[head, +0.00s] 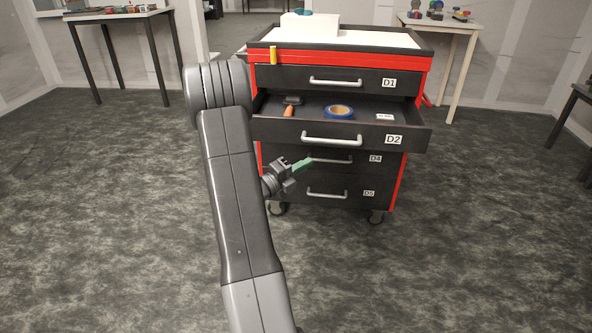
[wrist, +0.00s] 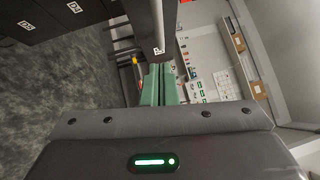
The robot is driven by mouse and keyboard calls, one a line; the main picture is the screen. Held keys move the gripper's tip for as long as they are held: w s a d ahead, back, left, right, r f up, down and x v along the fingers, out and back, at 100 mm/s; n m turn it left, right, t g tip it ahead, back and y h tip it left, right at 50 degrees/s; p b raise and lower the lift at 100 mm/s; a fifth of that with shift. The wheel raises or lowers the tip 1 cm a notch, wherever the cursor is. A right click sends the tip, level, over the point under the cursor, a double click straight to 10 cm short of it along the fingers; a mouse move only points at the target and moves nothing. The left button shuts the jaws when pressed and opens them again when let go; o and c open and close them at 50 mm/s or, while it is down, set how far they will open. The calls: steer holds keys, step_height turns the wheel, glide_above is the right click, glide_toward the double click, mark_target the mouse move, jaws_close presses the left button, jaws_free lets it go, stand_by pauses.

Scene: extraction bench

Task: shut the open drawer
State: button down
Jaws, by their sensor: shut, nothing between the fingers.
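The open drawer D2 (head: 360,136) sticks out from the tool cabinet, with a grey bar handle (head: 331,139) on its black front. It holds a hammer-like tool with an orange handle (head: 289,110), a blue tape roll (head: 338,111) and a small white item (head: 385,117). My gripper (head: 305,164) shows just below the drawer front in the head view, its green fingers together and empty. The wrist view shows the fingers (wrist: 160,85) shut, with the drawer's front edge (wrist: 145,20) just beyond. I cannot tell whether they touch it.
The red and black cabinet (head: 400,180) stands on castors. Drawers D1 (head: 290,78), D4 (head: 375,169) and D5 (head: 285,188) are shut. A white box (head: 309,28) sits on top. Tables stand at the back left (head: 110,14) and back right (head: 450,25). The surrounding floor is clear.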

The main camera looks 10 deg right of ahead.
mark_target(331, 143)
steer(key=w+d, duration=0.2)
steer(key=w+d+r, duration=0.1)
steer(key=w+d, duration=0.2)
steer(key=shift+r+b, duration=0.1)
steer(key=shift+b, duration=0.3)
steer(key=shift+w+d+r, duration=0.1)
steer(key=shift+w+r, duration=0.05)
steer(key=shift+w, duration=0.4)
